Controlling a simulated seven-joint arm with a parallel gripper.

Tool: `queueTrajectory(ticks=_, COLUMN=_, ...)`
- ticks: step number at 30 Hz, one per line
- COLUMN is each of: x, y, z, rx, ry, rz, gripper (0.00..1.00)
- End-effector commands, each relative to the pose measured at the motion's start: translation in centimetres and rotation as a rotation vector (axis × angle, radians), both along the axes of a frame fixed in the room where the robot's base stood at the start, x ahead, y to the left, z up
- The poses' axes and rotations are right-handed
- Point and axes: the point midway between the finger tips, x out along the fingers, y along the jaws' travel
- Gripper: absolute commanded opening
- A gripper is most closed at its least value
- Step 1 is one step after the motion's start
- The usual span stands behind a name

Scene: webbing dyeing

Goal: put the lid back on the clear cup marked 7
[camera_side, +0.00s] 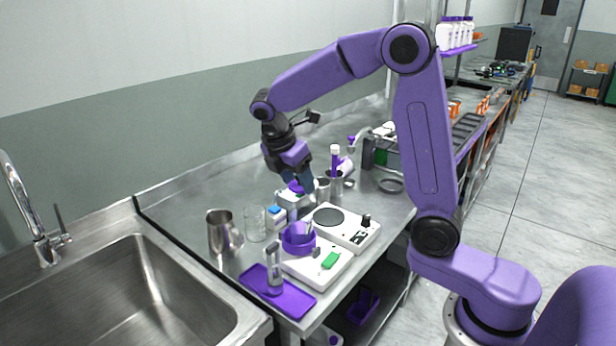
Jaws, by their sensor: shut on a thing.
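My gripper (297,182) is above the steel bench, pointing down, with its dark fingers shut on a small purple thing that looks like the lid (296,188). Part of the lid is hidden by the fingers. Just below it are small clear and pale containers (288,203), one with a blue top (277,211). A larger clear glass vessel (254,223) stands open to the left of the gripper. No number 7 can be read at this size, so I cannot tell which vessel is the marked cup, or whether the lid touches one.
A steel pitcher (220,232) stands at the left. A second white device (355,230), a purple tray (298,302) and a steel container (336,186) crowd the bench. The sink (120,290) is at left.

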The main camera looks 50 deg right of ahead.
Motion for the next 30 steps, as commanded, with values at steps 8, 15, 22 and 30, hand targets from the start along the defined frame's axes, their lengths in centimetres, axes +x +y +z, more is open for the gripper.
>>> queueTrajectory(ticks=8, x=-0.1, y=0.0, z=-1.9, rx=0.0, ry=0.003, rz=0.0, gripper=0.28)
queueTrajectory(ticks=15, x=0.0, y=-0.1, z=-4.0, rx=-0.001, ry=0.003, rz=0.001, gripper=0.28)
queueTrajectory(ticks=22, x=0.0, y=-0.1, z=-5.6, rx=-0.001, ry=0.001, rz=0.001, gripper=0.28)
queueTrajectory(ticks=30, x=0.0, y=-0.1, z=-6.2, rx=0.0, ry=-0.001, rz=0.0, gripper=0.28)
